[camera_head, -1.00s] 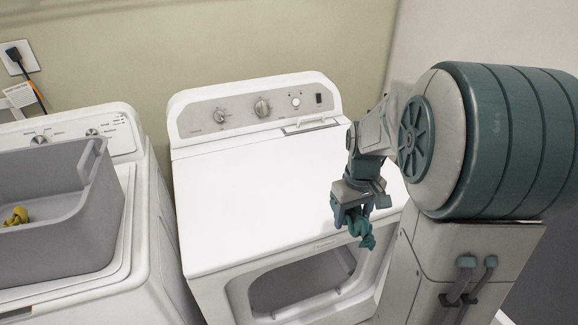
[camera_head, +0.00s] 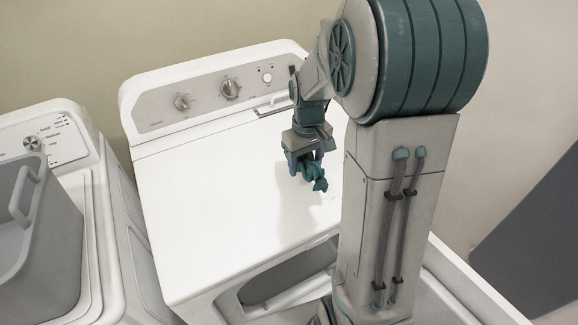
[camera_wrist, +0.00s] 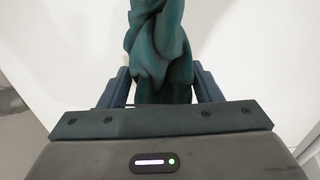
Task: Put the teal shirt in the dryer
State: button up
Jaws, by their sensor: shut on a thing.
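The teal shirt (camera_head: 314,175) is bunched up and hangs from my gripper (camera_head: 306,160), which is shut on it. In the wrist view the shirt (camera_wrist: 160,50) fills the space between the fingers. In the head view my gripper and the shirt appear over the right part of the white dryer's top (camera_head: 200,190). The dryer's front opening (camera_head: 290,275) shows below the top's front edge; my arm hides its right part. The dryer's inside is mostly out of sight.
A white washer (camera_head: 95,190) stands left of the dryer, with a grey basket (camera_head: 45,235) on top. A dark grey panel (camera_head: 535,235) is at the right edge. The dryer's top is bare.

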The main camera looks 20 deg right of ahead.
send_over(291, 179)
notch_tip(291, 179, down, 3)
jog(key=shift+p, duration=0.45)
jog(key=shift+f+p, duration=0.45)
jog(key=shift+f, duration=1.55)
jog(key=shift+f, duration=0.1)
jog(key=o, duration=0.7)
jog(key=shift+f, duration=0.1)
jog(key=o, duration=0.4)
jog(key=shift+o, duration=0.2)
